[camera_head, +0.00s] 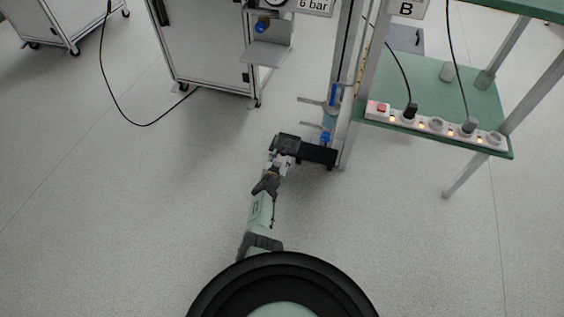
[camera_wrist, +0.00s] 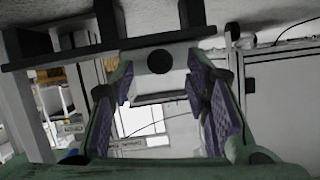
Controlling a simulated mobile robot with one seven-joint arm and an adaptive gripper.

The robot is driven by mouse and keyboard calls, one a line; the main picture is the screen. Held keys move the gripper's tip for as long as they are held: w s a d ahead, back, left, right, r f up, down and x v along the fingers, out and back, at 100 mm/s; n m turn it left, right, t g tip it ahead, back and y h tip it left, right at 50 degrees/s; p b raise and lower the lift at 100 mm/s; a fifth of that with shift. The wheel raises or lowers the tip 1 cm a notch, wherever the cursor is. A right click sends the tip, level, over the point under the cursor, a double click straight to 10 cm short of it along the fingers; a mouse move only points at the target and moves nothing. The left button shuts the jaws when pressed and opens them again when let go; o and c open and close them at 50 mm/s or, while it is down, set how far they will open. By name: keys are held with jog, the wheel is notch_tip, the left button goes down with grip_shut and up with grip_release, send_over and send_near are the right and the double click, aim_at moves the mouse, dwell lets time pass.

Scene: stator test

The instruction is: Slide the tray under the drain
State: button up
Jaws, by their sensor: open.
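A dark, low tray (camera_head: 318,154) is at the foot of the grey post in the head view. The drain, with a blue fitting (camera_head: 325,137), is on the post just above and behind the tray's right part. My gripper (camera_head: 283,158) is low over the floor at the tray's left part; I cannot tell whether it touches. In the wrist view my gripper (camera_wrist: 165,95) is open, its purple-padded fingers apart. A dark bar (camera_wrist: 60,55), probably the tray's edge, crosses the top of that view. A pale block with a black round spot (camera_wrist: 160,62) shows between the fingers.
A green-topped bench (camera_head: 440,105) with a power strip (camera_head: 437,125) stands right of the post. A white cabinet (camera_head: 205,50) on casters is at the back left, with a black cable (camera_head: 125,122) on the floor. The floor left of my arm is clear.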

jog(key=shift+b+x, duration=0.9)
jog(key=shift+x, duration=0.3)
jog(key=shift+c, duration=0.4)
grip_shut()
